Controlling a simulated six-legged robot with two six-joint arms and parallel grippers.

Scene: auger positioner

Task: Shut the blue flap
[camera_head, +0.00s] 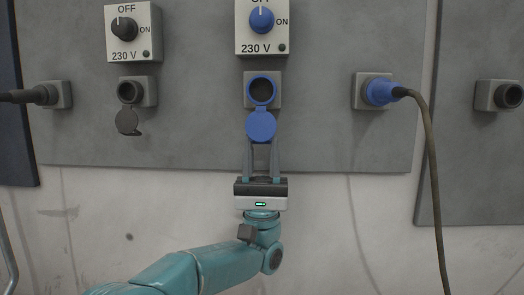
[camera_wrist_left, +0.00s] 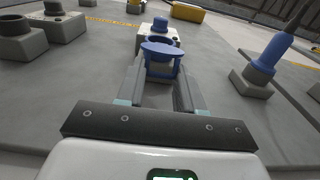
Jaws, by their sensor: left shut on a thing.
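The blue flap (camera_head: 261,126) hangs open below its blue-ringed socket (camera_head: 262,90) in the middle of the grey panel. The dark socket opening is uncovered. My left gripper (camera_head: 261,145) reaches up from below and is shut on the lower part of the flap. In the left wrist view the flap (camera_wrist_left: 160,49) shows as a blue disc at the fingertips of my left gripper (camera_wrist_left: 160,72). The exact contact of the fingers is partly hidden. My right gripper is not in view.
A blue switch (camera_head: 262,19) sits above the socket. A blue plug (camera_head: 381,92) with a hanging cable (camera_head: 433,180) is on the right. A dark socket with an open flap (camera_head: 128,121) is on the left, beside another dark plug (camera_head: 46,95). The panel between them is clear.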

